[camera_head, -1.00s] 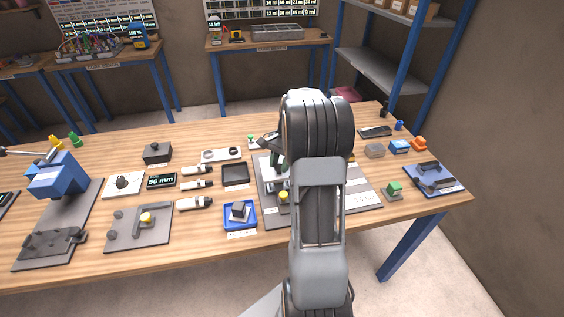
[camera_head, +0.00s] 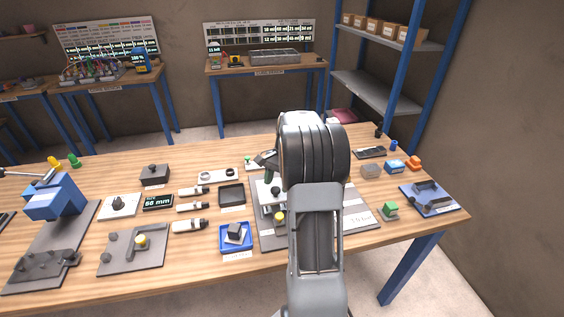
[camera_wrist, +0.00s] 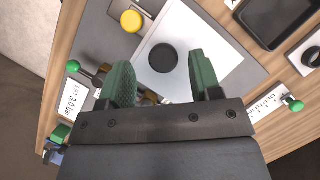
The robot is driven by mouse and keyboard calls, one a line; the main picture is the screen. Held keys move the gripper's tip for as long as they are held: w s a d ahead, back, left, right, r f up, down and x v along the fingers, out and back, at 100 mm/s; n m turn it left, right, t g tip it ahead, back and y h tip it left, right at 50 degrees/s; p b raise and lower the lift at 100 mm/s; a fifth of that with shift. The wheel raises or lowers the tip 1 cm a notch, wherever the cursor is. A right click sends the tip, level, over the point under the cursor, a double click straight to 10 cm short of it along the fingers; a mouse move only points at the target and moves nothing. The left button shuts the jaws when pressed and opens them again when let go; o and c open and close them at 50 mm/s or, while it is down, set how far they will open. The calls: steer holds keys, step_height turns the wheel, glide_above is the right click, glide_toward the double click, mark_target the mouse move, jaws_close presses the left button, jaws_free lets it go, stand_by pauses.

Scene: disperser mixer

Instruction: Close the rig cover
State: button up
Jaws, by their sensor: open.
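A grey rig plate (camera_head: 262,240) lies on the bench, partly hidden behind my arm. It carries a white panel (camera_wrist: 200,28), a black round knob (camera_wrist: 163,57) and a yellow knob (camera_wrist: 131,21). The yellow knob also shows in the head view (camera_head: 279,216). My gripper (camera_wrist: 160,62) has green fingers, stands open and empty, and is above the panel. In the wrist view the black knob appears between its fingertips; the height gap is unclear. Which part is the rig cover, and its angle, I cannot tell.
A green ball handle (camera_wrist: 73,66) is at the left in the wrist view, another (camera_wrist: 296,105) at the right. A blue tray (camera_head: 236,248) and a dark tray (camera_head: 231,194) lie left of the plate. A green block (camera_head: 390,209) is right of it.

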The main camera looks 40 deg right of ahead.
steer(key=v, duration=1.2)
steer(key=shift+a, duration=0.1)
step_height(320, 180, down, 5)
steer(key=a+n+h, duration=0.1)
steer(key=n+h, duration=0.1)
steer(key=n, duration=0.1)
steer(key=s+a+n+t, duration=0.1)
steer(key=s+a+n, duration=0.2)
steer(key=a, duration=0.5)
steer(key=s+a+n+t+h, duration=0.1)
steer(key=s+a+n+t, duration=0.1)
steer(key=s+a+n, duration=0.2)
steer(key=s+a+n+t+h, duration=0.1)
steer(key=s+a+n+t, duration=0.1)
steer(key=s+a+n, duration=0.2)
steer(key=s+a, duration=0.3)
steer(key=a, duration=0.5)
steer(key=shift+r, duration=0.3)
steer(key=shift+s, duration=0.1)
